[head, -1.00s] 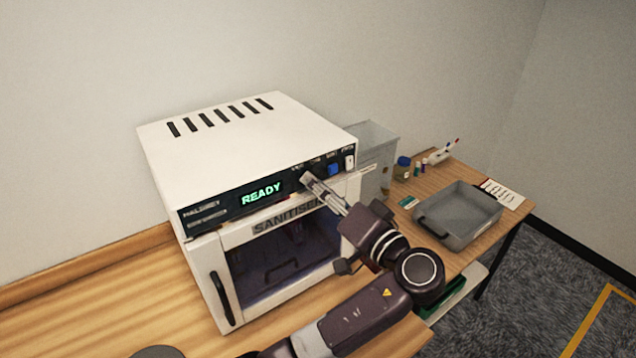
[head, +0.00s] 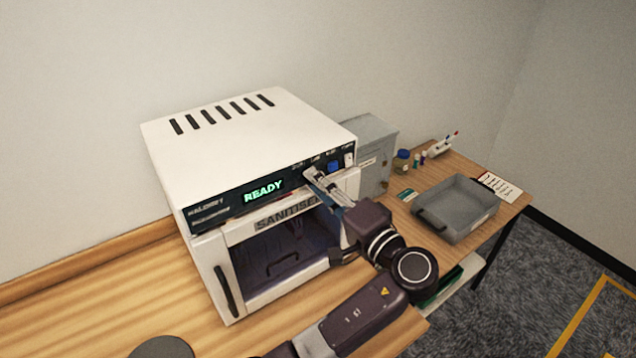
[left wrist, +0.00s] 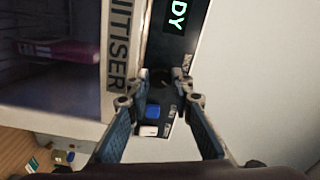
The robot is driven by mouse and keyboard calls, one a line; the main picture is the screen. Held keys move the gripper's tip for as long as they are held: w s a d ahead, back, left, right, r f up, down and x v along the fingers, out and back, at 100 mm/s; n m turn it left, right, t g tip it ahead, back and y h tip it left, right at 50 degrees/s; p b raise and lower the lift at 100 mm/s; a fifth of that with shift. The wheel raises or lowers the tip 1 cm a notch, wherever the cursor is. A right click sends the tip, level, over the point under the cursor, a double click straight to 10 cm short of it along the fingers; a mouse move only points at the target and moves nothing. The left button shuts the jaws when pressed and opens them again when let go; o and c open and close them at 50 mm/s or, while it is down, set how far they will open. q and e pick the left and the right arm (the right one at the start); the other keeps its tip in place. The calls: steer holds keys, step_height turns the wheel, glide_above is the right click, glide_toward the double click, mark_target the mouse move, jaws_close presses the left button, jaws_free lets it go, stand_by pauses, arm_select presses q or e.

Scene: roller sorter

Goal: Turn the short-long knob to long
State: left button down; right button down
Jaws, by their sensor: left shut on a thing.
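The white sanitiser (head: 250,150) stands on the wooden bench, with a dark control panel along its upper front. Its display (head: 263,192) reads READY in green. My left gripper (head: 314,176) is at the panel, right of the display, shut on the short-long knob. In the left wrist view the dark knob (left wrist: 160,77) lies between the fingertips of my left gripper (left wrist: 160,92), mostly lost against the black panel. Its pointer and the short and long marks cannot be read. A blue button (head: 334,167) and a white switch (head: 349,159) sit to its right. My right gripper is out of view.
The sanitiser's windowed door (head: 229,290) is below the panel and looks closed. A grey box (head: 378,150) stands close on its right.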

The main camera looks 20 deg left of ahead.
arm_select(q)
steer(key=c, duration=1.7)
jaws_free()
steer(key=shift+d, duration=0.1)
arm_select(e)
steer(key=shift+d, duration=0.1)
